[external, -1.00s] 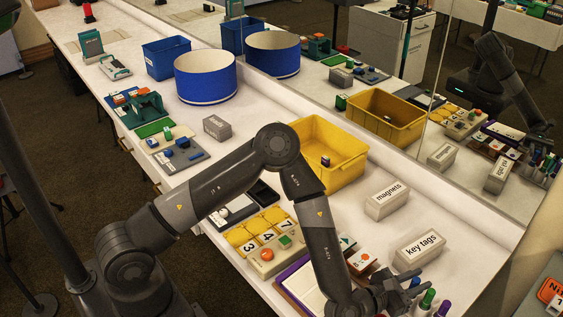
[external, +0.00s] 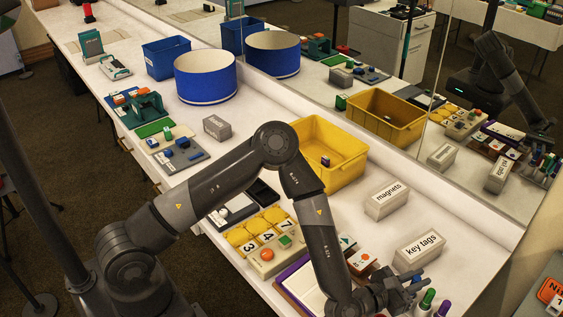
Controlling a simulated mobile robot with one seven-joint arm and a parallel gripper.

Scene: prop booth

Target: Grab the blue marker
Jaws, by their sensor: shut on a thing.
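My gripper (external: 413,291) is at the lower right of the external view, low over the front right end of the white table. It is shut on the blue marker (external: 416,281), of which only a small blue part shows between the dark fingers. The fingers and wrist hide the rest of it, so I cannot tell whether it still touches its stand. A green-capped marker (external: 428,297) and a purple-capped marker (external: 444,308) stand upright just right of the fingers.
Grey boxes labelled "key tags" (external: 420,250) and "magnets" (external: 387,200) stand behind my gripper. A yellow bin (external: 341,174) is farther back. A notebook (external: 302,287) lies left of my forearm. A mirror runs along the table's back edge. Bare table lies between bin and boxes.

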